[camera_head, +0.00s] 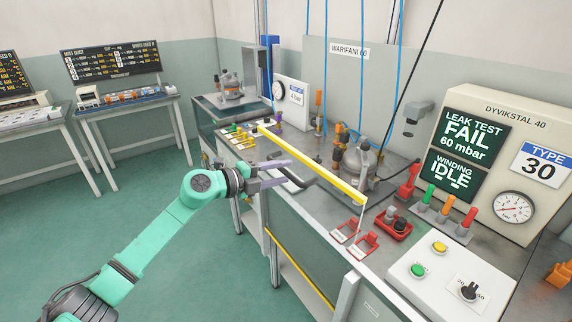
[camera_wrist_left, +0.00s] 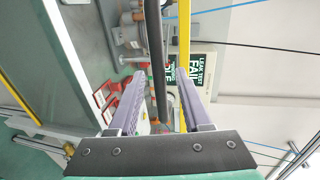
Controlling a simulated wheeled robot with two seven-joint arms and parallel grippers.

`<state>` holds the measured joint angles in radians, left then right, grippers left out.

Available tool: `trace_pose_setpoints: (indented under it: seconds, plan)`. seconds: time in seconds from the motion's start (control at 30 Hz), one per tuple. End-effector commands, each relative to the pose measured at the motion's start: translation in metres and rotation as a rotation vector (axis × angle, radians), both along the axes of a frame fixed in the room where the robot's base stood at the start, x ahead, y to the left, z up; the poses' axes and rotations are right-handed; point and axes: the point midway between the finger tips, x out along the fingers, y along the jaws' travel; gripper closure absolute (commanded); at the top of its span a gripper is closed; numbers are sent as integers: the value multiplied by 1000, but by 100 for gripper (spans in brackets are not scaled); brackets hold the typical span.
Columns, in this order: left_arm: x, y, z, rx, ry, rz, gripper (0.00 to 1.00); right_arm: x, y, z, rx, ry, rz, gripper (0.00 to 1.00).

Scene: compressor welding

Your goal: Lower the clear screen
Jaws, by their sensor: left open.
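The clear screen shows mainly by its yellow edge bar (camera_head: 318,168), which runs slantwise above the front of the bench. The pane itself is hard to make out. A black handle bar (camera_head: 302,180) is in front of the yellow bar. My left gripper (camera_head: 287,172) is open at the handle. In the left wrist view the black handle (camera_wrist_left: 157,60) runs lengthwise between the two purple fingers (camera_wrist_left: 160,78), with a gap on either side. The yellow bar (camera_wrist_left: 184,40) passes behind the right-hand finger there. My right gripper is not in view.
The bench carries a compressor (camera_head: 360,160), red clamps (camera_head: 395,222) and a control box (camera_head: 445,268) with buttons. A test panel (camera_head: 500,150) reads FAIL and IDLE. Blue hoses (camera_head: 326,70) hang above. Open green floor (camera_head: 150,200) lies to the left.

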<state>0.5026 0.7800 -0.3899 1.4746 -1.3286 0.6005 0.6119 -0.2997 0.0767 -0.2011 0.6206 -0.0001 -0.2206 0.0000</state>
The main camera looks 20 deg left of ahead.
Motion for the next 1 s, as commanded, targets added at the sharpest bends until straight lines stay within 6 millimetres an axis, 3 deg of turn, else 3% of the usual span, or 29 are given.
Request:
trace_pose_setpoints:
  seconds: [0.13, 0.37, 0.47, 0.5, 0.53, 1.0]
  plan:
    - [12, -10, -3, 0, 0, 0, 51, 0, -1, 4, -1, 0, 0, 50]
    - [13, -12, -5, 1, 0, -1, 51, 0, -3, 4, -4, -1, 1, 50]
    - [13, -11, -5, 1, 1, 0, 82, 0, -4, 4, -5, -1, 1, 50]
    - [13, -11, -5, 1, 1, 0, 97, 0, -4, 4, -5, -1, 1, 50]
    - [13, -11, -5, 1, 1, 0, 100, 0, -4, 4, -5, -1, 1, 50]
    - [13, -11, -5, 1, 1, 0, 100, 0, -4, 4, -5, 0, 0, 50]
